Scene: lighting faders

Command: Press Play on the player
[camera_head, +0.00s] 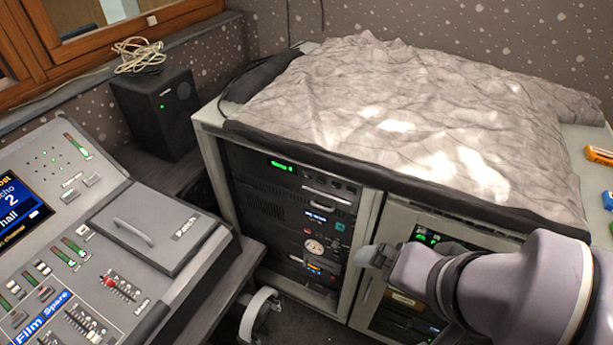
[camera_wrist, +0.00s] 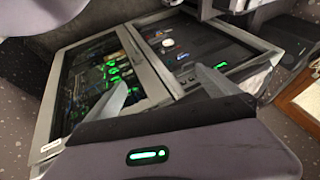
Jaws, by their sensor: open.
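An equipment rack with two bays stands in front of me. The left bay (camera_head: 290,215) holds several stacked dark units: one at the top with a green display (camera_head: 281,165), a lower one with a teal square (camera_head: 340,227), and one with a pale round part (camera_head: 314,247). I cannot tell which unit is the player, and no Play label is legible. My gripper (camera_head: 372,256) is in front of the divider between the bays, apart from the units. In the wrist view my gripper (camera_wrist: 161,78) has its fingers spread, with nothing between them. My arm hides part of the right bay.
A grey crumpled cloth (camera_head: 400,110) covers the rack top. The mixing desk (camera_head: 130,235) with faders stands at the left, a black speaker (camera_head: 155,108) behind it. The glass-fronted right bay (camera_wrist: 95,85) shows green lights in the wrist view. Small coloured items (camera_head: 598,155) lie at far right.

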